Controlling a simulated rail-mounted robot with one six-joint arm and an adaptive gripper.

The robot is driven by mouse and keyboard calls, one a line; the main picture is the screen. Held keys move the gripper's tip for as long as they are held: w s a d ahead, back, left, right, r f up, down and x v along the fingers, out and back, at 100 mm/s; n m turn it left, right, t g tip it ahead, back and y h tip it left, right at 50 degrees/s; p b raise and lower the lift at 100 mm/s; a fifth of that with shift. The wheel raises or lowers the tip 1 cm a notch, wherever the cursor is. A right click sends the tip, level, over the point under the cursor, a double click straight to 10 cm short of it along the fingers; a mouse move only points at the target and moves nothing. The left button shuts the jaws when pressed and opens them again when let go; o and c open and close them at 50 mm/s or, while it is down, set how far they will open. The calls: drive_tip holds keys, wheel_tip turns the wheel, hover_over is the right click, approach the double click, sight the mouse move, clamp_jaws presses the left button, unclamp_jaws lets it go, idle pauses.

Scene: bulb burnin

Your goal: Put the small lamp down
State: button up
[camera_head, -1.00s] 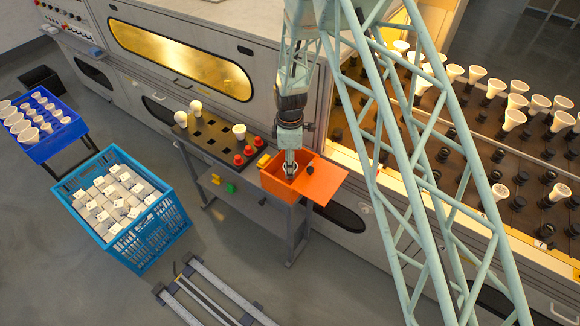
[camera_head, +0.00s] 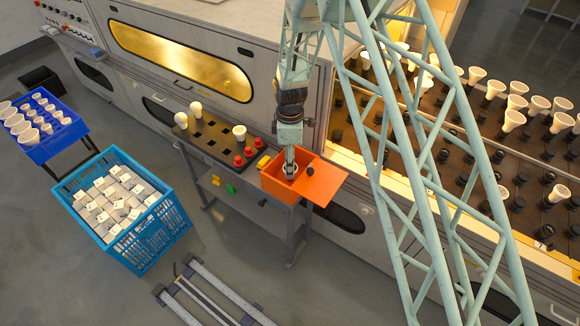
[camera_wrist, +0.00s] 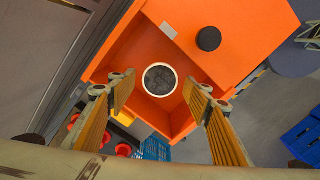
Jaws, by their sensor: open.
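The small lamp (camera_wrist: 160,80) is inside the orange box (camera_wrist: 120,62). In the wrist view it shows as a round grey face with a pale rim, seen from above. My gripper (camera_wrist: 158,88) is open, with one finger to each side of the lamp and clear space between them and it. In the head view my gripper (camera_head: 290,158) points down over the orange box (camera_head: 277,186), and the lamp's pale rim (camera_head: 289,171) shows just below it. The lamp's lower part is hidden.
The box's orange lid (camera_head: 325,184) is folded out to the right, with a black knob. A dark socket tray (camera_head: 212,142) with pale bulbs and red pieces lies left of the box. A blue crate (camera_head: 150,240) and blue bin (camera_head: 50,145) stand farther left.

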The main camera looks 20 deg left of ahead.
wheel_tip(320, 180, up, 10)
drive_tip(key=shift+f, duration=0.25)
idle(0.3)
idle(0.7)
